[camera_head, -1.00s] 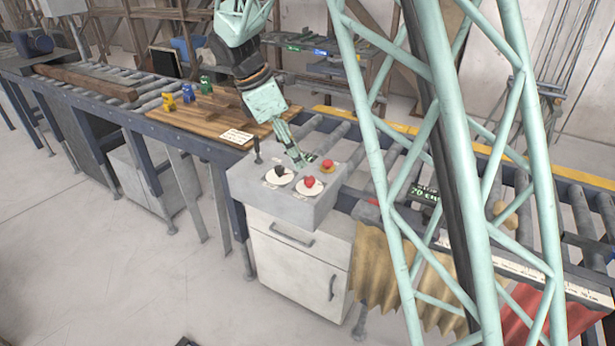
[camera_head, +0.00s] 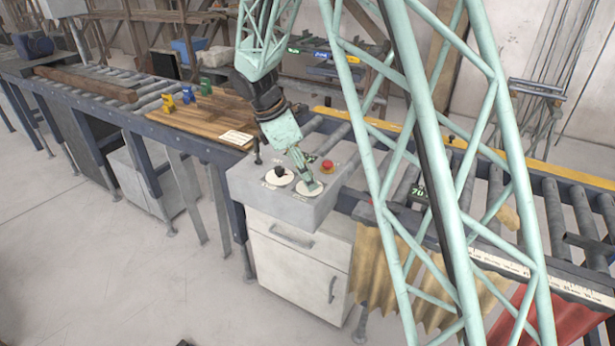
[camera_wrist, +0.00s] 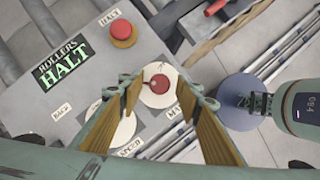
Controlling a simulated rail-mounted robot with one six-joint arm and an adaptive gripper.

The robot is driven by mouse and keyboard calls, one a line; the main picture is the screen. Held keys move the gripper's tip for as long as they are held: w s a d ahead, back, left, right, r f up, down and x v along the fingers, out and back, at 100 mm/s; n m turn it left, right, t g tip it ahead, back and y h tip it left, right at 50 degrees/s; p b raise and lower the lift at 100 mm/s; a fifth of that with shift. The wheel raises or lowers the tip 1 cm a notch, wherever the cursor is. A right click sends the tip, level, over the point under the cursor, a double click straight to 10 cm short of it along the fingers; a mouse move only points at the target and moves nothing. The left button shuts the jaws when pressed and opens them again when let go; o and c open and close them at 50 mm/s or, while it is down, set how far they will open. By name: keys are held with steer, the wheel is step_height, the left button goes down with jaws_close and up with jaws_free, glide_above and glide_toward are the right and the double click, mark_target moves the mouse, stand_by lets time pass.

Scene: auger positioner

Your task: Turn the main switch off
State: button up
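The main switch is a red knob on a white dial (camera_wrist: 157,88) labelled "MA…", partly covered, in the wrist view. In the head view its white dial (camera_head: 308,193) is on the right of the grey control box (camera_head: 290,205), and the knob is hidden behind my gripper (camera_head: 307,185). In the wrist view my gripper (camera_wrist: 160,95) is open, its two wood-padded fingers on either side of the red knob. A gap shows between the fingers and the knob. I cannot tell how high the fingertips are above the dial.
A black-knobbed dial (camera_head: 279,175) sits left of the switch, labelled "SPEED". A red halt button (camera_head: 327,166) is behind it on the box. A "ROLLERS HALT" display (camera_wrist: 62,63) shows in the wrist view. A small black lever (camera_head: 257,152) stands at the box's back left corner.

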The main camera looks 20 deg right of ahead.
steer(key=c, duration=0.8)
steer(key=shift+c, duration=0.2)
steer(key=shift+m+p, duration=0.35)
steer(key=shift+m, duration=0.05)
steer(key=m+g+p, duration=0.1)
steer(key=m+p, duration=0.1)
steer(key=shift+w+r+m, duration=0.1)
steer(key=shift+m, duration=0.2)
steer(key=m+p, duration=0.1)
steer(key=m+g+p, duration=0.1)
steer(key=m, duration=0.1)
steer(key=shift+w+d+m+g+y, duration=0.1)
steer(key=shift+w+m+g+y, duration=0.05)
steer(key=shift+m+g+y, duration=0.2)
steer(key=m+y+p, duration=0.1)
steer(key=m, duration=0.1)
steer(key=m+g+p, duration=0.1)
steer(key=m, duration=0.2)
steer(key=shift+d+y, duration=0.1)
steer(key=shift+y, duration=0.25)
steer(key=m+y, duration=0.1)
steer(key=m, duration=0.2)
steer(key=m+y, duration=0.1)
steer(key=m, duration=0.2)
steer(key=shift+d+g+p, duration=0.1)
steer(key=shift+g+p, duration=0.25)
steer(key=shift+p, duration=0.05)
